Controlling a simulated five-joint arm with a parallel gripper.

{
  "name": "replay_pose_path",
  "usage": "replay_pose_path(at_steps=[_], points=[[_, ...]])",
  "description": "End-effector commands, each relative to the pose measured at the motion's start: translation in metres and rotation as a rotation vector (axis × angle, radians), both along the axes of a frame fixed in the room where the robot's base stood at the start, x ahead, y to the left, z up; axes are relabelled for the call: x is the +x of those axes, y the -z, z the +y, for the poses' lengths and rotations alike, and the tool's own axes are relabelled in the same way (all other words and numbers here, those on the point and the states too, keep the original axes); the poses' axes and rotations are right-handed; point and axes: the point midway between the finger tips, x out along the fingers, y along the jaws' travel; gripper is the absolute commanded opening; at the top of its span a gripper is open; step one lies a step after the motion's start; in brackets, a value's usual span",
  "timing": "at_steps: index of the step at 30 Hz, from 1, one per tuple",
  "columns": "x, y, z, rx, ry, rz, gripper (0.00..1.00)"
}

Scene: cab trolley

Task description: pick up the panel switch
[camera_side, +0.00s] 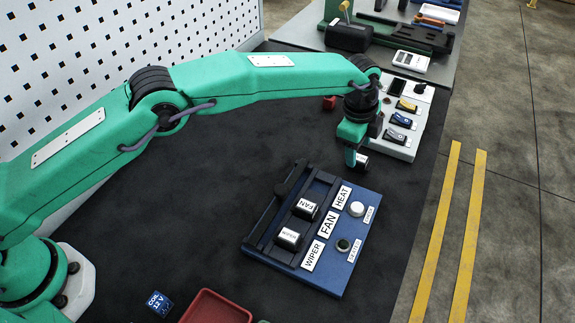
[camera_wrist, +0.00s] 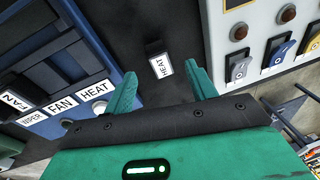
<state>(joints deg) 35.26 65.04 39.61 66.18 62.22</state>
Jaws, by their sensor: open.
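The panel switch (camera_wrist: 162,66) is a small black block with a white face marked HEAT. It lies on the dark mat, and in the side view its white face (camera_side: 362,161) shows beside my fingers. My gripper (camera_wrist: 160,86) is open, with one green finger to either side of the switch's line in the wrist view. The switch appears just beyond the fingertips, and nothing is held. In the side view my gripper (camera_side: 353,155) is low over the mat and hides part of the switch.
A blue panel (camera_side: 357,258) holds FAN (camera_side: 305,208) and WIPER (camera_side: 289,238) switches; its place beside the HEAT label is empty. A grey switch box (camera_side: 393,151) stands close by. A red block (camera_side: 329,102) lies behind. A red tray (camera_side: 216,307) is at the front.

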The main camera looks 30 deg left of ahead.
Motion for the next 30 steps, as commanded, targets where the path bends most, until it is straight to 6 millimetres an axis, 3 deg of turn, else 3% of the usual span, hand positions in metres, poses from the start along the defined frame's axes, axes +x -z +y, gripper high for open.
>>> replay_pose_path(at_steps=[9,26,30], points=[[0.005,0.032,-0.003,0.001,0.000,0.001,0.57],[0.005,0.035,-0.003,0.000,0.000,0.001,0.57],[0.005,0.035,-0.003,0.000,0.000,0.001,0.31]])
